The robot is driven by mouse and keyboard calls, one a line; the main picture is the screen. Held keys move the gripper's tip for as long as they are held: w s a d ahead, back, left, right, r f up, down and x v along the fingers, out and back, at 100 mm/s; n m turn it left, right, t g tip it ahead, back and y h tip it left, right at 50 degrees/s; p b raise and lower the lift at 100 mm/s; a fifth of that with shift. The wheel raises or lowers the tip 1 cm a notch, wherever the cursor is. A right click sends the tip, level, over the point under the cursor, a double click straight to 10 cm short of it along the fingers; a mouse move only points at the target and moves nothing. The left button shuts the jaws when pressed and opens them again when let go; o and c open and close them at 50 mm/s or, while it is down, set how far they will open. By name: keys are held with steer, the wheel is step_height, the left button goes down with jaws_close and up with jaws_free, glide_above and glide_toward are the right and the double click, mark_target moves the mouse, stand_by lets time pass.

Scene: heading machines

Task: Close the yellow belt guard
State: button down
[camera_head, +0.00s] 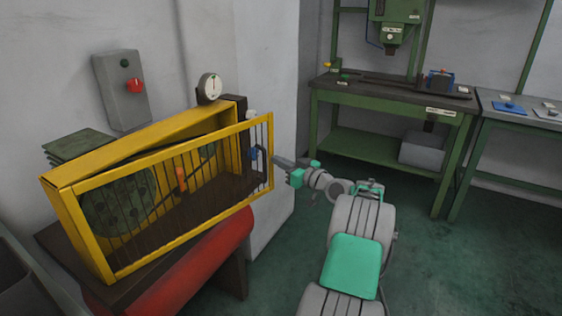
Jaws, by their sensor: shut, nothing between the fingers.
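The yellow belt guard (190,200) is a barred door on the front of a yellow housing (130,152). Its left edge meets the housing. Its right edge (271,155) stands out from the housing, so the guard is ajar. Pulleys (118,205) and an orange-handled item (181,179) show behind the bars. My gripper (278,160) is shut and empty, just right of the guard's free edge at about mid-height. I cannot tell whether it touches the edge.
A grey control box (122,90) with a red knob is on the wall behind. A round gauge (210,87) stands at the housing's right end. A red cylinder (190,265) lies below the guard. A green workbench (390,98) stands at the back right. Green floor between is clear.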

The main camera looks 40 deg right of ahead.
steer(key=w+a+b, duration=0.1)
steer(key=w+b, duration=0.1)
steer(key=w, duration=0.9)
steer(key=shift+a, duration=0.15)
